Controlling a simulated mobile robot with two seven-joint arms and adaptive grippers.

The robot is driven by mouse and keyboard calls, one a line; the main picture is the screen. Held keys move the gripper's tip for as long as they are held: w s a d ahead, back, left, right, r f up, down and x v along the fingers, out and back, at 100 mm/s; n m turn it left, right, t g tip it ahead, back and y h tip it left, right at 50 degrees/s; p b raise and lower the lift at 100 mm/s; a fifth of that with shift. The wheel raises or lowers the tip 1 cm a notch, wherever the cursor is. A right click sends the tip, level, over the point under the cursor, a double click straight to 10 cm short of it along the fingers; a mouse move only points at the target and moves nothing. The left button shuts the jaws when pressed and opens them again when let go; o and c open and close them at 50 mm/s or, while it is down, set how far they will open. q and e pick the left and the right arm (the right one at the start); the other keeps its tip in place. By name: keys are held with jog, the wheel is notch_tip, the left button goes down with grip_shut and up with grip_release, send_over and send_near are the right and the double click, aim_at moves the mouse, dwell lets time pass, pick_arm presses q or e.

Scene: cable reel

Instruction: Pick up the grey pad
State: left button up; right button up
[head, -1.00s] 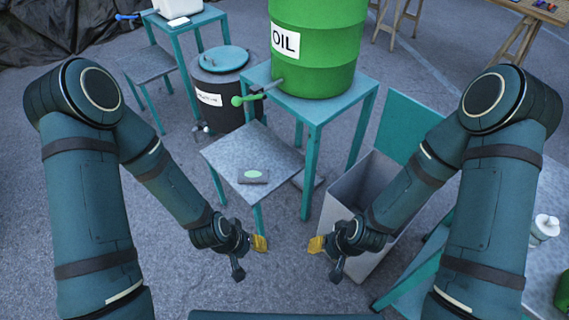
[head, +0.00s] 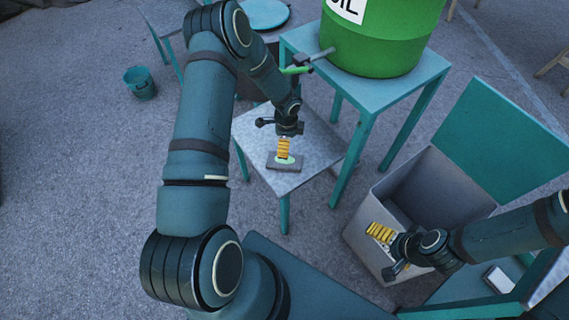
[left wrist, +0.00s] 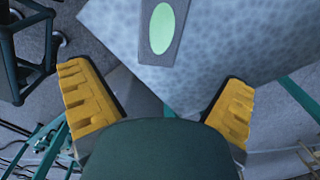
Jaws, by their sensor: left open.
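The grey pad (head: 287,164) has a green oval on its top and lies flat on the low grey-topped table (head: 253,128). My left gripper (head: 284,149) points down just above the pad in the head view and overlaps it there. In the left wrist view the pad (left wrist: 163,32) is at the top centre, ahead of the two yellow fingers. The fingers are spread wide with nothing between them, so the left gripper (left wrist: 160,80) is open and empty. My right gripper (head: 380,233) is at the front of the grey bin; its finger gap cannot be made out.
A green oil drum (head: 375,42) stands on a taller teal table (head: 404,88) behind the low table. The open grey bin (head: 440,185) with a teal lid (head: 500,140) is to the right. A small teal bucket (head: 140,82) stands on the floor at left.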

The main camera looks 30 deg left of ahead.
aim_at(286, 161)
pick_arm(q)
notch_tip(286, 161, down, 7)
jog(key=shift+d+f+b, duration=0.1)
jog(key=shift+f+b, duration=0.1)
jog(key=shift+b, duration=0.55)
jog(key=shift+w+f+b, duration=0.1)
jog(key=shift+f+b, duration=0.7)
jog(key=shift+f, duration=1.8)
jog(key=c, duration=1.2)
jog(key=shift+r, duration=0.1)
notch_tip(286, 161, up, 10)
jog(key=p, duration=0.2)
jog(key=shift+p, duration=0.3)
